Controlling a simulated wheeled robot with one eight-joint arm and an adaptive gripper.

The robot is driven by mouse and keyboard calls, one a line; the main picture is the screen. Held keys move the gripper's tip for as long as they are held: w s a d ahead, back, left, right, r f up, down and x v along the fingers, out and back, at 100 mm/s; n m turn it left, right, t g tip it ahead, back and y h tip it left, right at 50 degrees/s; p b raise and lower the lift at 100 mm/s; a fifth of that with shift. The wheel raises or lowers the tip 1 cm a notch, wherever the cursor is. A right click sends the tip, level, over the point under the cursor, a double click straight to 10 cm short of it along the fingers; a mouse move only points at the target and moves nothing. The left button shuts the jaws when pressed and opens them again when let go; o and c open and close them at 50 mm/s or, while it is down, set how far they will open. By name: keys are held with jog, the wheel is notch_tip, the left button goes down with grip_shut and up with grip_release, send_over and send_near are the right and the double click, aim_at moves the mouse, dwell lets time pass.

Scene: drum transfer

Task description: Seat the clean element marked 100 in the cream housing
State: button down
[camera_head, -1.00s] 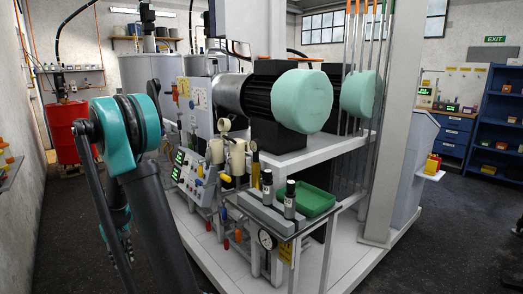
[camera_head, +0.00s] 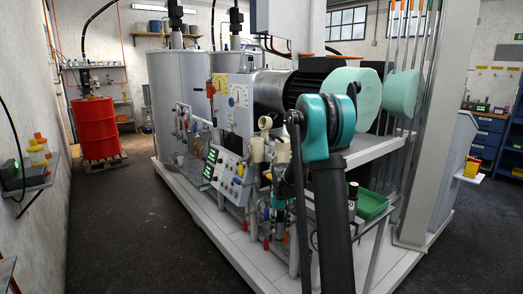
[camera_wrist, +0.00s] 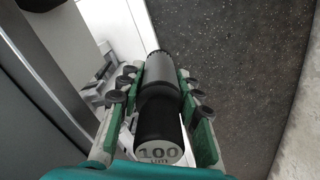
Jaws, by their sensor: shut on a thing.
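In the wrist view my gripper (camera_wrist: 160,100) is shut on a dark grey and black cylindrical element (camera_wrist: 158,82). Its pale end face reads "100 um" and faces the wrist camera; its far end points out over the dark floor. In the head view cream cylindrical housings (camera_head: 257,150) stand on the front of the skid, left of my arm; a second cream cup (camera_head: 282,151) is beside it. I cannot tell whether they are open inside. My gripper cannot be made out clearly in the head view, where my arm covers part of the bench.
A control panel (camera_head: 224,170) stands left of the housings. A red drum (camera_head: 97,128) is at the far left. The floor left of the skid is clear.

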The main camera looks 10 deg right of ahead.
dwell(0.5)
jog(key=s+f, duration=0.5)
jog(key=f, duration=0.2)
jog(key=shift+s, duration=0.35)
